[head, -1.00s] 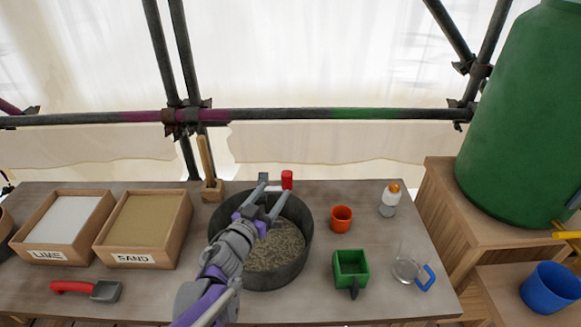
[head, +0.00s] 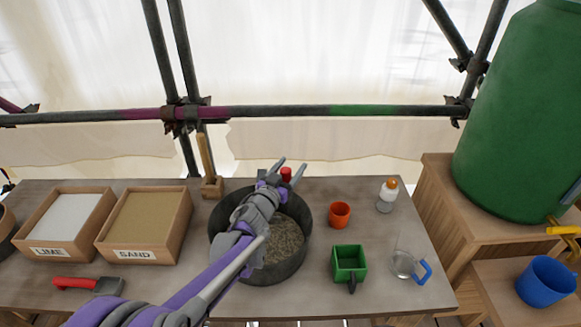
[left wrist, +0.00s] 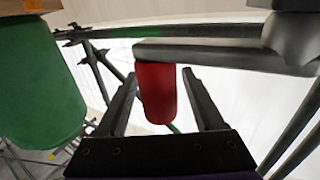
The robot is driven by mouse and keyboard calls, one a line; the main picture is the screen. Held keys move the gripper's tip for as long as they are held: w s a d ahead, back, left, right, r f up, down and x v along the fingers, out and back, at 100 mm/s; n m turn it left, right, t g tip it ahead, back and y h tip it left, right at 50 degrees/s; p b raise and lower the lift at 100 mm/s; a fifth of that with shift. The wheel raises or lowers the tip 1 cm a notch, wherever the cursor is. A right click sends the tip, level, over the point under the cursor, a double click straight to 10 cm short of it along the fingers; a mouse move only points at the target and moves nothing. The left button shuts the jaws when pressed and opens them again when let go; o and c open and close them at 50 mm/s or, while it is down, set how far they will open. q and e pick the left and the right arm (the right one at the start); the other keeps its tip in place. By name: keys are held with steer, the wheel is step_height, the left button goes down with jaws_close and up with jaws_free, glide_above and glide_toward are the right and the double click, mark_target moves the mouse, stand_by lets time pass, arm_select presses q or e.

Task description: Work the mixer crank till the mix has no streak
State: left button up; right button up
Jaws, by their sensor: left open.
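The mixer is a dark round tub (head: 296,262) on the bench, with a grainy grey-brown mix (head: 283,240) inside. My arm hides part of the mix, so I cannot tell whether streaks remain. The red crank knob (head: 286,173) stands at the tub's far side. My left gripper (head: 290,165) is open at the knob, its fingers pointing away from me. In the left wrist view the red knob (left wrist: 157,92) hangs from a grey crank arm (left wrist: 215,54) and lies between the two open fingers (left wrist: 160,100). My right gripper is not in view.
An orange cup (head: 340,214), green box scoop (head: 349,262), glass jug (head: 405,264) and orange-capped bottle (head: 387,196) stand right. A green barrel (head: 520,110) is beyond.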

arm_select(q)
jaws_close()
stand_by(1.4)
